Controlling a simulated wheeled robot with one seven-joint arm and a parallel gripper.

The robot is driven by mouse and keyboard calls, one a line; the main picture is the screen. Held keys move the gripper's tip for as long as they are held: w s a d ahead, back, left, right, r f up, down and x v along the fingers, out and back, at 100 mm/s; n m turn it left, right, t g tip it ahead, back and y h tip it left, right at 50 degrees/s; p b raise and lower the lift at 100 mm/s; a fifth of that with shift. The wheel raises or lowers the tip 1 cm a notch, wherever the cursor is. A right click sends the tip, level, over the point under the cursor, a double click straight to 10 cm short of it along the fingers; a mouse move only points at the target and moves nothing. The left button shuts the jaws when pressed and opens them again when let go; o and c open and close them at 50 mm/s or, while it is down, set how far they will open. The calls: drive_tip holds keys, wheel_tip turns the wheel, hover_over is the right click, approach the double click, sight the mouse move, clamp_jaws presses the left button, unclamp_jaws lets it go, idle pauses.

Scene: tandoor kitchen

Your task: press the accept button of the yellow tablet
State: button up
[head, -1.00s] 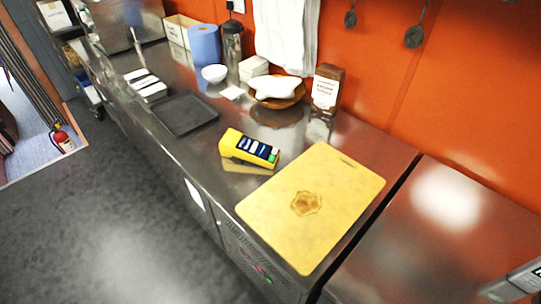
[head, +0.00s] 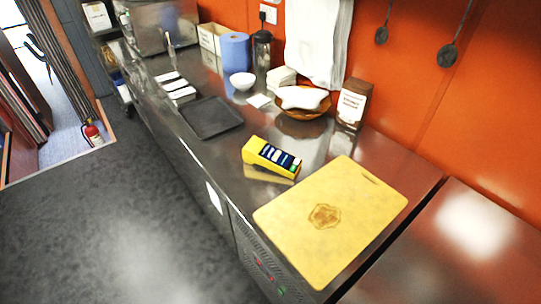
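The yellow tablet (head: 271,158) is a wedge-shaped device standing on the steel counter, in the middle of the head view. Its sloping face carries dark blue and pale bands, with a small green patch (head: 295,167) at its right end. The lettering is too small to read, so I cannot tell for sure which part is the accept button. Nothing covers the tablet. My gripper is not in view.
A yellow cutting board (head: 330,215) lies just to the right and in front of the tablet. A dark tray (head: 210,117) lies to the left. A brown packet (head: 354,103) and a wooden bowl (head: 304,110) stand behind.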

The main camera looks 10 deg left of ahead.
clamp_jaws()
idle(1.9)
